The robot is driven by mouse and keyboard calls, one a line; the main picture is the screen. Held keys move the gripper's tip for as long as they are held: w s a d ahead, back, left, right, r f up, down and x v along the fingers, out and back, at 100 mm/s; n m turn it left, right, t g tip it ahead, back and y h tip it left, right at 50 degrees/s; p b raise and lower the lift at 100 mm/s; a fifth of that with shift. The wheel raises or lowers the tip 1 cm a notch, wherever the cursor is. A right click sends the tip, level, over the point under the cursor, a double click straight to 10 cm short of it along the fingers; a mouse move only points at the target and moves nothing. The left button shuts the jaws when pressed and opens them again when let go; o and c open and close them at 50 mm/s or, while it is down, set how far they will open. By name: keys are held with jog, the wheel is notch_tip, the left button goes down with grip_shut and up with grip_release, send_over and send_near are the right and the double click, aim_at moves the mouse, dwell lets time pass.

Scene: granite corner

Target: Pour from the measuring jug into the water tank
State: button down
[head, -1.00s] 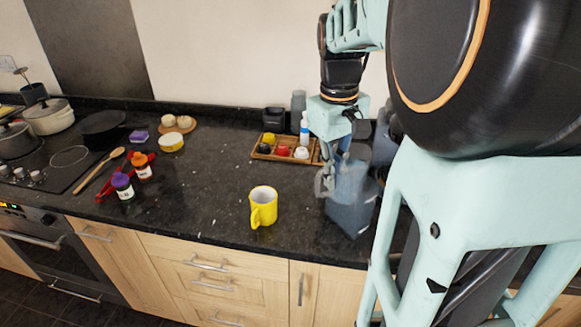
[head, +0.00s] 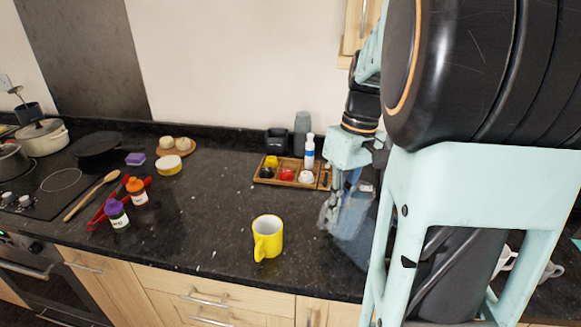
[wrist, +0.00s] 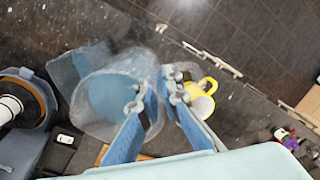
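The clear measuring jug (wrist: 112,98) shows in the wrist view with its round mouth towards the camera. A bluish clear box, seemingly the water tank (wrist: 68,68), lies beside and partly behind the jug in the wrist view. In the head view the tank (head: 352,228) is partly hidden by my arm. Liquid cannot be made out.
A yellow mug (head: 267,240) stands left of the gripper near the counter's front edge. A wooden tray (head: 290,178) with small items and a white bottle (head: 309,150) are behind. A dark machine (wrist: 25,110) is at the wrist view's left. The middle counter is clear.

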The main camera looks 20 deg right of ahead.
jog(key=shift+r, duration=0.1)
dwell(0.6)
jog(key=shift+f+y, duration=0.4)
jog(key=shift+a, duration=0.1)
jog(key=shift+g+y+p, duration=0.3)
jog(key=shift+y+p, duration=0.4)
jog(key=shift+p, duration=0.25)
dwell(1.1)
jog(key=shift+r+y+p, duration=0.25)
jog(key=shift+y+p, duration=0.55)
jog(key=shift+p, duration=0.1)
dwell(0.8)
jog(key=shift+d+r+g+y+p, duration=0.2)
jog(key=shift+r+g+y+p, duration=0.4)
jog(key=shift+y+p, duration=0.75)
dwell(1.7)
